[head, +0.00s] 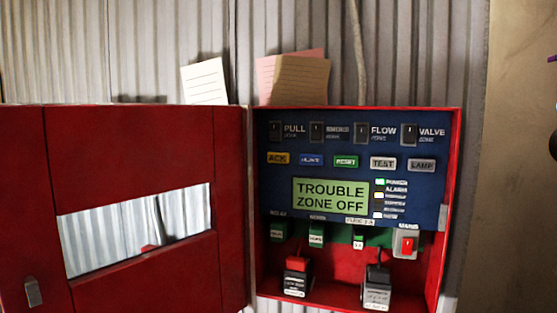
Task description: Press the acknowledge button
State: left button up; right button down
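The acknowledge button (278,158), yellow and marked ACK, sits at the left end of a row of buttons on the blue panel (300,181) inside an open red box (454,180). To its right are a blue button (311,160), a green RESET button (346,161), and grey TEST (383,163) and LAMP (421,165) buttons. A green display (330,194) below reads TROUBLE ZONE OFF. Neither of my grippers can be made out in the head view.
The red door (130,150) with a window slot stands open to the left. Several switches line the panel's top. Paper cards (205,82) (300,80) stand behind the box. The space before the panel looks clear.

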pick_arm(q)
grip_shut()
dwell(1.5)
